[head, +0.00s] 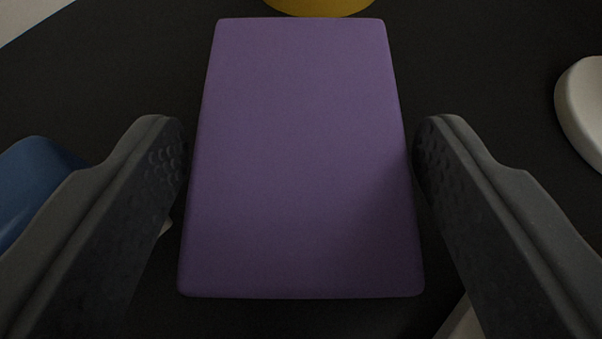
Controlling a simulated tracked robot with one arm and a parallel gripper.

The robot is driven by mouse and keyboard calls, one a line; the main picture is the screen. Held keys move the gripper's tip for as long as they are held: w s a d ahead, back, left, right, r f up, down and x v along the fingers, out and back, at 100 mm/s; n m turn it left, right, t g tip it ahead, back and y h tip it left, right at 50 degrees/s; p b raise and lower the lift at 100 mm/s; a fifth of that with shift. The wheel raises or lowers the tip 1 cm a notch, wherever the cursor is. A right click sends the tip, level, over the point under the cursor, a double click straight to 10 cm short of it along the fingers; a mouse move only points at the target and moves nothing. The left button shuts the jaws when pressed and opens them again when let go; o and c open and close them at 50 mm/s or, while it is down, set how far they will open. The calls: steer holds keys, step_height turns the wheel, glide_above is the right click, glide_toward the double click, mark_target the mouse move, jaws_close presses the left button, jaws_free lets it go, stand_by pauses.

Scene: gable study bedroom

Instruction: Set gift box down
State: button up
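The gift box (300,165) is a plain purple block with rounded corners in the middle of the head view. My gripper (300,155) has one dark grey finger at each side of it. The fingertips lie close against the left and right sides of the box, and the gripper looks shut on it. The box hides what is directly beneath it, so I cannot tell whether its underside touches the dark surface (490,60).
A yellow round object (318,6) is just beyond the far end of the box. A blue object (35,185) is at the left, partly behind my finger. A white rounded object (583,110) is at the right edge. Dark surface shows clear at upper left and upper right.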

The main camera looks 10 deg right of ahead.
steer(key=shift+r, duration=0.15)
steer(key=p+v, duration=0.2)
steer(key=v, duration=1)
